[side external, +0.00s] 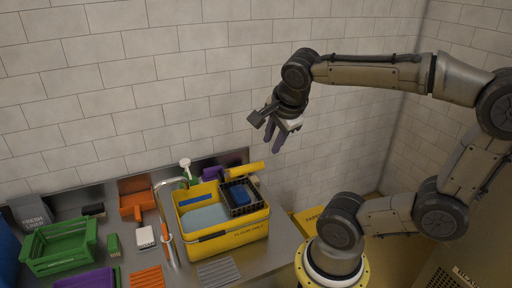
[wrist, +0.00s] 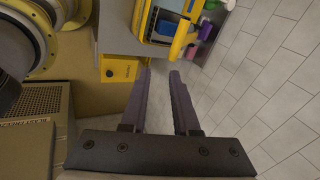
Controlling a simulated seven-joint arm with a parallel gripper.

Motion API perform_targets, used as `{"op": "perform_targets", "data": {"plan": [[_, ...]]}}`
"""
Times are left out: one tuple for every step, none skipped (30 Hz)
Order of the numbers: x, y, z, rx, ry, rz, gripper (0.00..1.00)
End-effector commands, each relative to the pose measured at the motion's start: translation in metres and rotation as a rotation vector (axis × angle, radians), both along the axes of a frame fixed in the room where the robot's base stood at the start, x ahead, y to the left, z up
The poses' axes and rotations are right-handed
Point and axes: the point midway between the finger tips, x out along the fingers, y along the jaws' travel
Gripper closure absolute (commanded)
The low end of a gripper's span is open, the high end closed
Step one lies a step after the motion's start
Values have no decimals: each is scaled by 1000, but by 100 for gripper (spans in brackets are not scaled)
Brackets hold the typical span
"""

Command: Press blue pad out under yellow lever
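A blue pad (side external: 240,195) sits in a black slatted basket (side external: 254,209) at the right side of a yellow bucket (side external: 238,241). A yellow lever (side external: 248,170) stands over the bucket's back edge, tilted, above and behind the pad. In the wrist view a yellow bar, apparently the lever (wrist: 183,36), shows near the top, with the bucket cut off behind it. My gripper (side external: 273,145) hangs in the air above and right of the lever, apart from it. Its purple fingers (wrist: 160,74) are apart with nothing between them.
A green crate (side external: 60,245), orange bin (side external: 136,197), white card (side external: 145,237) and purple tray (side external: 88,280) crowd the steel counter left of the bucket. A tap (side external: 186,164) rises behind it. A tiled wall stands behind. A yellow box (wrist: 119,69) is right of the counter.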

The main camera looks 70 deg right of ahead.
Motion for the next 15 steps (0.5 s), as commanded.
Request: {"op": "perform_targets", "data": {"plan": [[1,-1,13,2,1,-9,82],[2,-1,19,6,12,-16,87],[5,-3,26,14,32,-26,95],[8,-4,32,20,47,-35,100],[11,-6,37,26,62,-42,100],[15,-8,42,34,83,-52,100],[18,-10,47,40,99,-60,100],[22,-11,51,46,114,-69,100],[27,-14,55,56,136,-80,100],[32,-16,58,64,154,-89,100],[37,-19,62,72,171,-98,100],[44,-22,65,83,194,-110,100],[50,-25,67,92,215,-118,100],[55,-27,69,101,234,-128,100],[63,-32,71,112,259,-140,100]]}}
